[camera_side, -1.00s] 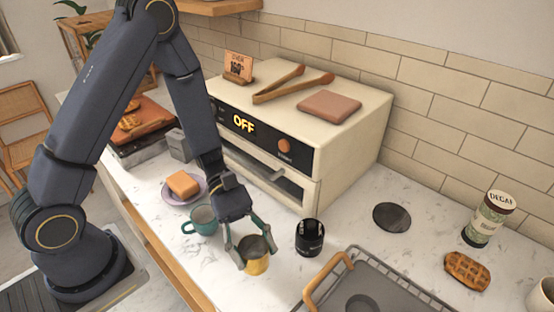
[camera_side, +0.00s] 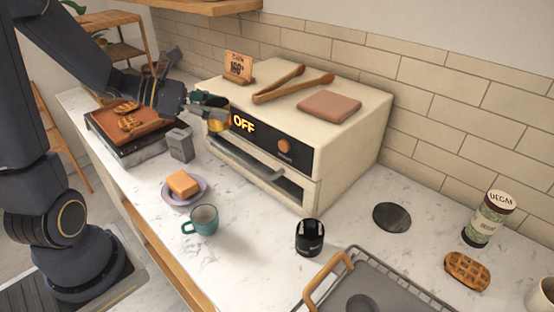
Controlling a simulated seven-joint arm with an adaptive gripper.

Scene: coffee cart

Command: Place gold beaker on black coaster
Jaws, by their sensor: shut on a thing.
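The gold beaker (camera_side: 217,121) is held in the air in front of the upper left of the toaster oven. My gripper (camera_side: 204,106) is shut on it, with its fingers at the beaker's upper part. The beaker's lower edge looks slightly tilted, and the fingers partly hide it. The black coaster (camera_side: 392,217) is a dark round disc lying flat and bare on the counter, right of the oven, far from my gripper.
The cream toaster oven (camera_side: 335,135) stands between beaker and coaster, with tongs (camera_side: 292,85) on top. On the counter are a green mug (camera_side: 204,221), a plate with a bread piece (camera_side: 183,184), a black cup (camera_side: 309,238), a wire-rimmed tray (camera_side: 385,284), a waffle (camera_side: 467,271) and a decaf can (camera_side: 489,218).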

